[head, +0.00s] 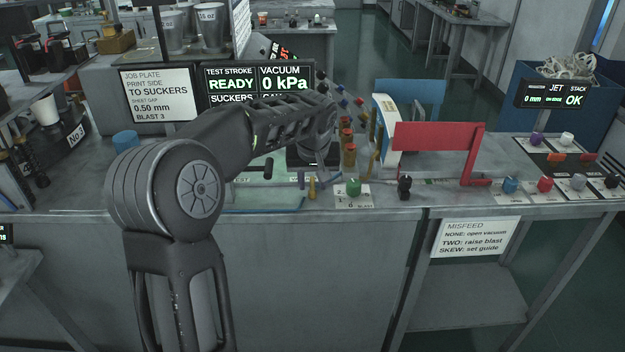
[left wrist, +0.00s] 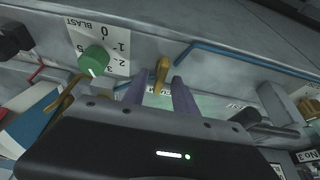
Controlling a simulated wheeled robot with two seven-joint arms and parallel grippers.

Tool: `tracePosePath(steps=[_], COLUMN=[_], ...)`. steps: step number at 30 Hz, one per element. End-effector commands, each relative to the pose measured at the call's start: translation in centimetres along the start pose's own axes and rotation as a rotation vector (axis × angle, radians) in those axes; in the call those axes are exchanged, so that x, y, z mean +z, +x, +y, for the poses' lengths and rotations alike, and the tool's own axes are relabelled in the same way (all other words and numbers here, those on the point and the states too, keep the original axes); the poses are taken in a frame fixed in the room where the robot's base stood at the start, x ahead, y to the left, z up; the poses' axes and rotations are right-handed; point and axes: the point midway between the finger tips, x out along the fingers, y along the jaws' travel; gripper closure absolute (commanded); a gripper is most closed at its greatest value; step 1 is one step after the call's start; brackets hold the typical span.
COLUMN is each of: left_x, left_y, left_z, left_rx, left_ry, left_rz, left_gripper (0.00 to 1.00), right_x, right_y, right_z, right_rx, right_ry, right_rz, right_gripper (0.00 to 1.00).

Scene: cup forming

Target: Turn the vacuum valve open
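A small brass lever (head: 312,187), which looks like the vacuum valve, stands at the bench's front edge, left of the green knob. In the left wrist view the brass lever (left wrist: 162,70) shows between the tips of my left gripper (left wrist: 159,84). The two purple fingers are apart with a gap on each side of the lever; contact cannot be made out. In the head view the left gripper (head: 305,180) is partly hidden by its own arm. The display (head: 285,84) reads VACUUM 0 kPa and READY. My right gripper is not in view.
The green blast knob (head: 353,188) sits close to the right of the lever, with a black knob (head: 404,187) further right. A red panel (head: 437,137) and several brass posts stand behind. A misfeed sign (head: 475,238) hangs below.

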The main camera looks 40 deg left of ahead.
Motion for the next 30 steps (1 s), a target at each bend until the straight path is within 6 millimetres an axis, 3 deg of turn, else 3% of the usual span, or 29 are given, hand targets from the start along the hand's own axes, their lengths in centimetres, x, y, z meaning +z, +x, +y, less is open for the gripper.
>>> tracePosePath(steps=[6,18,30], left_x=[0.01,0.01,0.01], left_y=[0.04,0.01,0.0], left_z=[-0.01,0.0,0.0], left_rx=[0.0,0.0,0.0], left_ry=[0.0,0.0,0.0], left_rz=[0.0,0.0,0.0], left_gripper=[0.66,0.99,1.0], right_x=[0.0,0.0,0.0], right_y=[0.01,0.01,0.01], right_z=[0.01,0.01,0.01], right_rx=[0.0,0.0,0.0], right_ry=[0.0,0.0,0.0], right_rz=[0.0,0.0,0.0], right_gripper=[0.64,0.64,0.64])
